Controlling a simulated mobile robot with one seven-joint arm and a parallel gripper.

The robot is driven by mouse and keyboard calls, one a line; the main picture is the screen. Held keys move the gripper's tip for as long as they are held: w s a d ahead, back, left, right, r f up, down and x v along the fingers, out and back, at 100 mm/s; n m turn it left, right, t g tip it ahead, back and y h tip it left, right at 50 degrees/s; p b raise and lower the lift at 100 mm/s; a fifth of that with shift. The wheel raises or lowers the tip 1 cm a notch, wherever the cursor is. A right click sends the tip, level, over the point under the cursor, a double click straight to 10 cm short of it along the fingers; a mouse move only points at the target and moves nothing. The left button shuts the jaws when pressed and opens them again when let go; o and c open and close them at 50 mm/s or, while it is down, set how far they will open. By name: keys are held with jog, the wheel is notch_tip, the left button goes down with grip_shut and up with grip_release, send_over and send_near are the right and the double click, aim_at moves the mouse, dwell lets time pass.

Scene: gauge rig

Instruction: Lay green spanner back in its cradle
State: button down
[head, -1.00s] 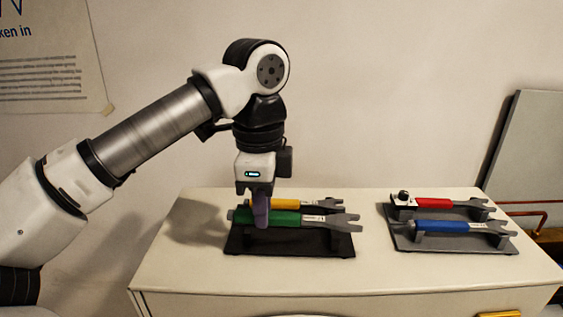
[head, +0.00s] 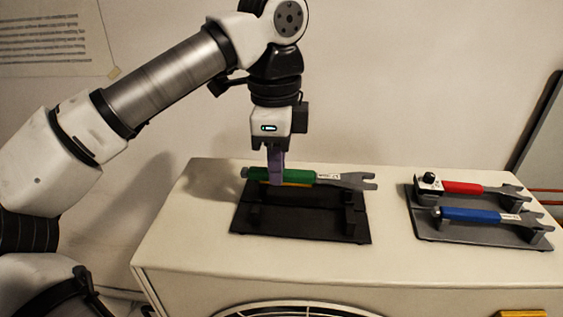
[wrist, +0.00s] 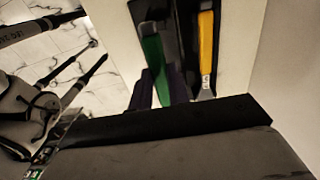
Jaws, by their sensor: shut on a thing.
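The green spanner (head: 298,175) is held level above the black cradle plate (head: 300,233), its open-ended head to the right. My gripper (head: 277,182) has its purple fingers closed around the green handle near its left end. In the wrist view the green handle (wrist: 154,62) shows between the fingers. The front pair of cradle posts (head: 351,218) on the black plate is empty. A yellow spanner (wrist: 206,45) lies in the rear place; in the head view the green spanner hides most of it.
A grey plate (head: 428,236) to the right carries a red spanner (head: 465,188) and a blue spanner (head: 472,215). The white top between the plates is clear.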

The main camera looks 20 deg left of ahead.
jog(key=shift+f+b, duration=2.2)
jog(key=shift+f, duration=0.5)
jog(key=shift+f+b, duration=0.8)
jog(key=shift+b, duration=0.15)
jog(key=c, duration=1.3)
grip_release()
jog(key=shift+o, duration=0.2)
jog(key=shift+r, duration=0.1)
